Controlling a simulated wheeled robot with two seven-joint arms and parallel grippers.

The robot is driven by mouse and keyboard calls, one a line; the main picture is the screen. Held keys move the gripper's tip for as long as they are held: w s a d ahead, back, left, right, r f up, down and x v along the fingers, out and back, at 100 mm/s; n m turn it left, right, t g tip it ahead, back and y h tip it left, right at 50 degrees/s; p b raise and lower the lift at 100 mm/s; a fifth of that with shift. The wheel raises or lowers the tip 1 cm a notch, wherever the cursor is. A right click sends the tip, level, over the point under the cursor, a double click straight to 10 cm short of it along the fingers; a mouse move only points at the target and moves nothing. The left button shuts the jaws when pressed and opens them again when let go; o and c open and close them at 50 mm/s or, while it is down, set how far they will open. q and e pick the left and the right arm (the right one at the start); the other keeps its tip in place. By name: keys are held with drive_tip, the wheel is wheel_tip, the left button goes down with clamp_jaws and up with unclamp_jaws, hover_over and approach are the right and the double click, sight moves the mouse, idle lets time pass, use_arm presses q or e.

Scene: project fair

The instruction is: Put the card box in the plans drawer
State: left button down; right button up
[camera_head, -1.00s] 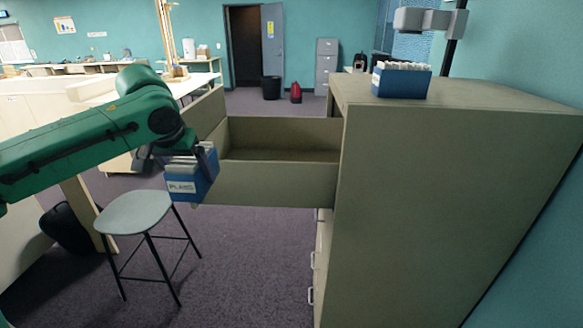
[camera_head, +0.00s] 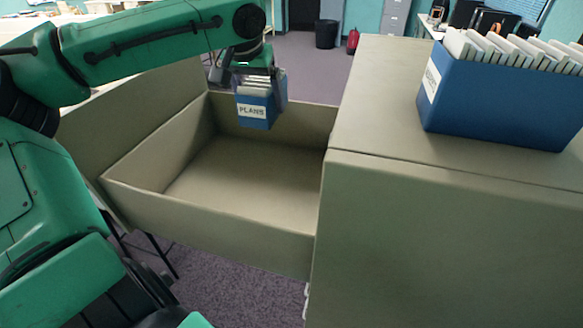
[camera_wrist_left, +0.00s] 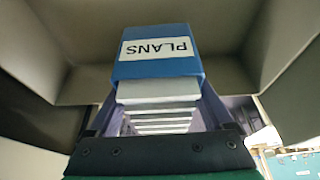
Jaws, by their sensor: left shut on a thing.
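The card box (camera_head: 256,112), blue with white cards and a "PLANS" label, hangs from my left gripper (camera_head: 262,85) over the far part of the open drawer. My left gripper is shut on it. The left wrist view shows the box (camera_wrist_left: 158,68) between the fingers (camera_wrist_left: 158,115), with the drawer interior around it. The plans drawer (camera_head: 215,224) is pulled out of the beige cabinet, and its visible floor is bare. My right gripper is not in view.
A second blue card box (camera_head: 500,100) full of cards stands on top of the cabinet (camera_head: 385,120) at the right. A black bin (camera_head: 326,33) and a red object (camera_head: 353,40) stand on the floor far behind.

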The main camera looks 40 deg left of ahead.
use_arm(q)
drive_tip(key=f, duration=0.5)
drive_tip(key=s+f, duration=0.1)
drive_tip(key=f, duration=0.9)
drive_tip(key=shift+s+f+b, duration=0.25)
drive_tip(key=shift+s+b, duration=0.05)
drive_tip(key=shift+b, duration=0.1)
drive_tip(key=f, duration=0.3)
drive_tip(key=shift+s+d, duration=0.1)
drive_tip(key=shift+s, duration=0.15)
drive_tip(key=shift+s+f, duration=0.1)
drive_tip(key=shift+f, duration=0.05)
drive_tip(key=shift+c, duration=0.6)
unclamp_jaws()
drive_tip(key=shift+o, duration=0.6)
drive_tip(key=shift+f, duration=0.1)
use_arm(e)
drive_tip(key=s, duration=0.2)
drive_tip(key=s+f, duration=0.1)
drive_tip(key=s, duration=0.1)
